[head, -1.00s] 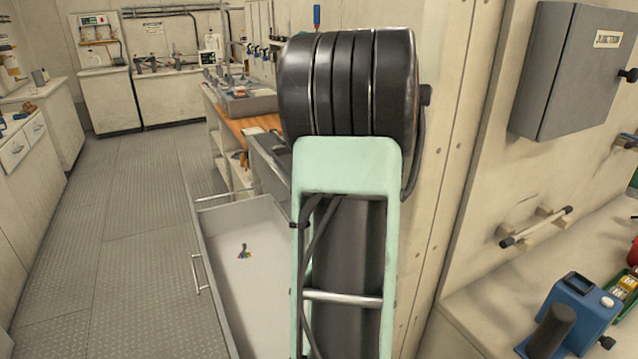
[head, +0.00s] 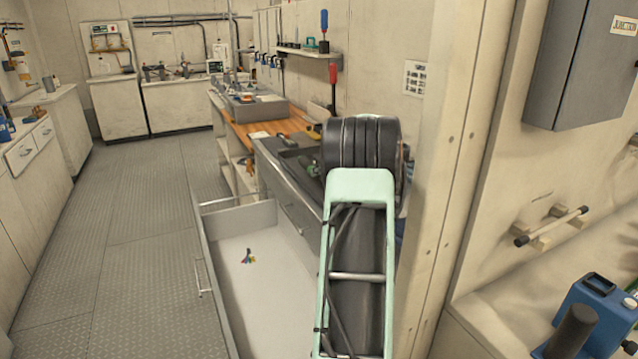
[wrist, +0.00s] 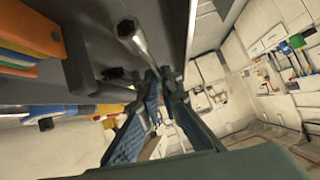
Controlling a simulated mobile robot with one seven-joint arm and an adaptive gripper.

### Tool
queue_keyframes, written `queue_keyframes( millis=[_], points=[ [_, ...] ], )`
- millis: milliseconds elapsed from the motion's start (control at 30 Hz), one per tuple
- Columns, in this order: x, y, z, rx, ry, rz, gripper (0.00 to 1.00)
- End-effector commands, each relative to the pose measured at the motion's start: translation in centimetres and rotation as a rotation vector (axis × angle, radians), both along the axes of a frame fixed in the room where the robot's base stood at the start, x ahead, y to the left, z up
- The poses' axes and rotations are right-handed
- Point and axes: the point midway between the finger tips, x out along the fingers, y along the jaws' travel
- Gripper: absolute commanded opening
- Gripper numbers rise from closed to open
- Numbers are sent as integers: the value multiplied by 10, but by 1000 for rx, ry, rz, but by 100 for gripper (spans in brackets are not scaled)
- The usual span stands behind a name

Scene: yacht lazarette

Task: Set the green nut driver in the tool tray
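I cannot clearly make out the green nut driver. Small green items lie on the workbench in the head view, one green object (head: 312,165) beside my arm and another (head: 284,136) farther back, both too small to name surely. A grey tray (head: 268,112) with tools in it stands on the wooden bench top and may be the tool tray. My gripper is hidden behind my arm in the head view. In the wrist view my gripper (wrist: 163,76) shows blue finger pads with a gap between them, and nothing is visibly held.
An open drawer (head: 262,290) with a small multicoloured item (head: 248,257) juts into the aisle. A wall shelf (head: 310,52), a grey junction box (head: 585,70) and a blue container (head: 597,310) stand around. The floor (head: 120,230) at left is clear.

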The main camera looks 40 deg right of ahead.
Motion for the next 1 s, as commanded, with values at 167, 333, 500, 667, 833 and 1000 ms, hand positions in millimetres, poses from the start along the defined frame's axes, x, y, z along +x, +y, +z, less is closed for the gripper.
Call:
queue_keyframes(
  millis=[167,333,500,667,833,1000],
  points=[
    [-1,1,-28,3,0,-2,0],
    [-1,1,-27,2,0,0,0],
    [-1,1,-29,3,1,0,0],
    [-1,1,-30,2,1,1,12],
    [-1,1,-31,2,1,1,12],
    [-3,1,-26,1,2,0,12]
  ],
)
